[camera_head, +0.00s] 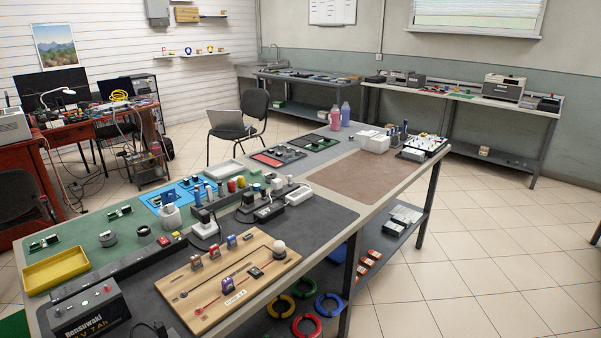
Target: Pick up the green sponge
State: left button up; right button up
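I cannot clearly make out a green sponge in the head view. A small flat green patch (461,96) lies on the bench along the back right wall, too far away to tell what it is. A green surface (12,326) is cut off at the bottom left corner, and I cannot tell what it is either. Neither of my grippers is in view.
A long workbench (360,178) crowded with electrical parts fills the middle. A wooden board (228,280) and a yellow tray (60,270) lie at its near end. A chair (253,105) stands behind it. The tiled floor (500,230) at right is clear.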

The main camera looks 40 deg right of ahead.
aim_at(257, 171)
jog(key=z, duration=1)
jog(key=k+j+u, duration=0.25)
jog(key=k+j, duration=0.5)
jog(key=i+j+z, duration=0.1)
jog(key=i+z, duration=0.15)
jog(key=i, duration=0.35)
jog(key=i+j+z, duration=0.25)
jog(key=i, duration=0.35)
jog(key=l+z, duration=0.15)
jog(key=z, duration=0.25)
jog(key=i+l+z, duration=0.1)
jog(key=z, duration=0.35)
jog(key=i+l+z, duration=0.1)
jog(key=z, duration=0.3)
jog(key=i+z, duration=0.1)
jog(key=z, duration=0.3)
jog(key=i+l+z, duration=0.1)
jog(key=z, duration=0.35)
